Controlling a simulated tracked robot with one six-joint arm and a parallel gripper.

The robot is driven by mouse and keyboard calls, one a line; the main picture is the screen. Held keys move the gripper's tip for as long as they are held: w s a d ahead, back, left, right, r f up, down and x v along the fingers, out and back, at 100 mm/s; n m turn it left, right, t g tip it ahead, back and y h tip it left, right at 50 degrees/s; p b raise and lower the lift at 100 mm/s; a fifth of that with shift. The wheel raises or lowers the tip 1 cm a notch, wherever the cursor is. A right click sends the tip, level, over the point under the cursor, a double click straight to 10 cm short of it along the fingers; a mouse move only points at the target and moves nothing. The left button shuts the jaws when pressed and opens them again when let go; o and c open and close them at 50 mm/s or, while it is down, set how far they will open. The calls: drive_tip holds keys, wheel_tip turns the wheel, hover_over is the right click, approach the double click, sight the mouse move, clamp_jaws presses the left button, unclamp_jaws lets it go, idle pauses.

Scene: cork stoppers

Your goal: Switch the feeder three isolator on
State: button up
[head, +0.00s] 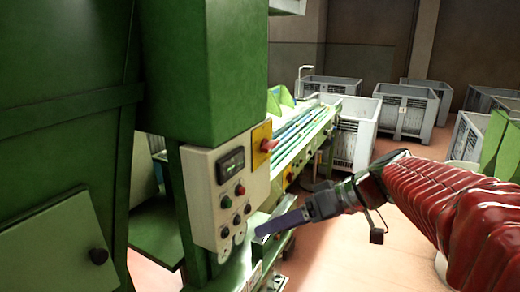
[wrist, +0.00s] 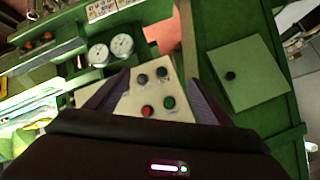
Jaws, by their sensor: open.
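A red handle (head: 268,146) sits on a yellow plate (head: 259,157) at the upper right edge of the pale control box (head: 203,180) in the head view. It looks like an isolator switch; I cannot read a feeder number or tell its on or off position. My gripper (head: 268,229) is right of and below the box, apart from the handle. In the wrist view my gripper (wrist: 158,76) is open with nothing between its fingers. Beyond them is a pale button panel (wrist: 128,103) with red, green and black buttons. I cannot make out the isolator there.
The box also carries a dark display (head: 230,165) and several buttons. A green machine (head: 60,120) fills the left, with a long green conveyor table (head: 300,140) behind. Grey crates (head: 405,110) stand at the back. The wrist view shows two round gauges (wrist: 110,49).

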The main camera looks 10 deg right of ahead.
drive_tip(key=w+d+r+n+t+y, duration=0.2)
drive_tip(key=w+d+r+t+y, duration=0.15)
drive_tip(key=w+d, duration=0.3)
drive_tip(key=n+t+y, duration=0.2)
drive_tip(key=n+t, duration=0.1)
approach(274, 147)
drive_tip(key=shift+g, duration=0.25)
drive_tip(key=v, duration=0.4)
drive_tip(key=r+v, duration=0.1)
drive_tip(key=v, duration=0.1)
drive_tip(key=shift+s+a, duration=0.1)
drive_tip(key=shift+a, duration=0.1)
drive_tip(key=x, duration=1.3)
drive_tip(key=shift+w+a+f, duration=0.25)
drive_tip(key=shift+w, duration=0.1)
